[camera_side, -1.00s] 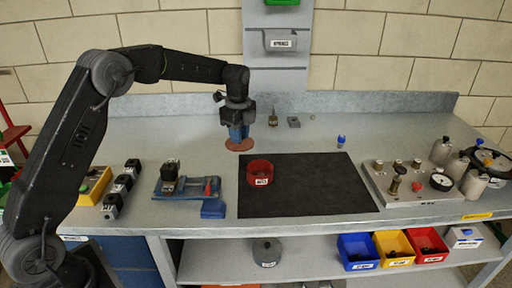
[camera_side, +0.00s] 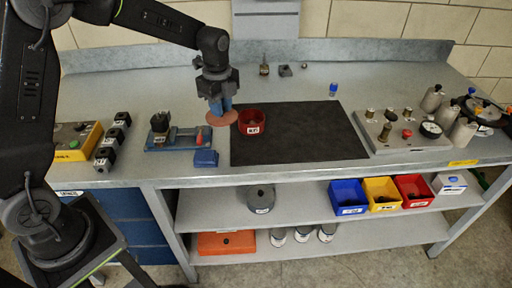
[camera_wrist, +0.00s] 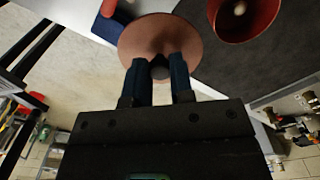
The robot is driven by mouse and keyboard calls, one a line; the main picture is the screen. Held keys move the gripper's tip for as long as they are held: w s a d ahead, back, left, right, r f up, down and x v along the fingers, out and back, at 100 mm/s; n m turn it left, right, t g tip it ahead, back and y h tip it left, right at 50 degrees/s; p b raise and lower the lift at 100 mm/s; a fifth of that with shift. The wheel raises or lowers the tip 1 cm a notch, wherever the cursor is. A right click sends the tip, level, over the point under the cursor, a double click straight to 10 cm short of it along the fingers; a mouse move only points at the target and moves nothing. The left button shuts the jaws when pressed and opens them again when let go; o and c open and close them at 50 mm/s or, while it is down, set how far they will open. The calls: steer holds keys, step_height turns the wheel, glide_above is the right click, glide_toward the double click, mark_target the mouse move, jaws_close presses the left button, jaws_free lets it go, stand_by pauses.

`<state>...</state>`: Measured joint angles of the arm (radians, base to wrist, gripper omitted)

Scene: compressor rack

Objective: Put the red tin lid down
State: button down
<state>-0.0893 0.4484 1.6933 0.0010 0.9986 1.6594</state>
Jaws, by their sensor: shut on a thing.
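The red tin lid (camera_side: 222,119) is a flat reddish disc under my gripper (camera_side: 220,106). It also shows in the wrist view (camera_wrist: 150,32), where the blue fingers of my gripper (camera_wrist: 160,72) are shut on its small dark knob. The open red tin (camera_side: 251,123), with a white label, stands on the dark mat (camera_side: 300,145). The lid is just left of the tin in the side view, close to its rim. I cannot tell whether the lid touches the bench. The tin's inside shows in the wrist view (camera_wrist: 240,20), with a pale round thing in it.
A blue fixture (camera_side: 178,140) and a blue block (camera_side: 205,159) sit left of the mat. A panel with knobs and a gauge (camera_side: 400,135) stands right. A small blue-capped item (camera_side: 333,89) is behind the mat. Most of the mat is clear.

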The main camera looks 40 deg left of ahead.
glide_above(256, 154)
step_height(256, 154, down, 6)
steer(key=shift+d, duration=0.1)
steer(key=shift+f, duration=2)
steer(key=shift+f, duration=0.2)
steer(key=c, duration=1)
jaws_free()
